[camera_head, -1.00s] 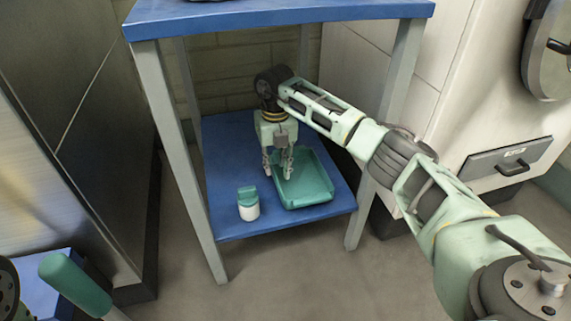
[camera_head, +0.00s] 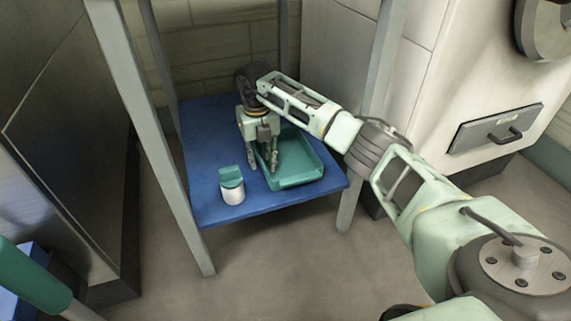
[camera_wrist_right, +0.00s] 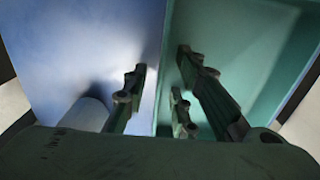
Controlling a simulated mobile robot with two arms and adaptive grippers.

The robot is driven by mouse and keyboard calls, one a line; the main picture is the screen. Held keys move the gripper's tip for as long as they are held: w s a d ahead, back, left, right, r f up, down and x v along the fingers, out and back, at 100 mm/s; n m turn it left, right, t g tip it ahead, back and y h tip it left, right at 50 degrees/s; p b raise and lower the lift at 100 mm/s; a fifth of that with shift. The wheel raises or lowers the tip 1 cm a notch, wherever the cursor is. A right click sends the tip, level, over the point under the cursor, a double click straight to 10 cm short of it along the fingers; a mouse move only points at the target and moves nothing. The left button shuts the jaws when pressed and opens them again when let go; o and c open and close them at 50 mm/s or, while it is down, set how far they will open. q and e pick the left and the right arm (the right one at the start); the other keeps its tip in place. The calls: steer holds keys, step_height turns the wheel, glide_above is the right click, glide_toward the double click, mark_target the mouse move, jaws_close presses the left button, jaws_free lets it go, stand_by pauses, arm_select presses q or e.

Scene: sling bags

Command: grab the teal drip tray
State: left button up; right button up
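The teal drip tray (camera_head: 300,170) lies flat on the blue lower shelf, a shallow open box with low walls. My right gripper (camera_head: 262,168) points down at the tray's left wall, fingers apart. In the right wrist view, one finger is over the shelf outside the wall and the others are over the tray's inside (camera_wrist_right: 235,50), with the wall (camera_wrist_right: 163,65) between them. No finger visibly pinches it. The gripper and arm hide part of the tray's left and far side. My left gripper is out of view.
Grey table legs (camera_head: 150,140) flank the shelf. A teal handle (camera_head: 35,275) shows at lower left. A white cabinet (camera_head: 450,70) stands right.

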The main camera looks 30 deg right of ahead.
jaws_close()
stand_by(0.7)
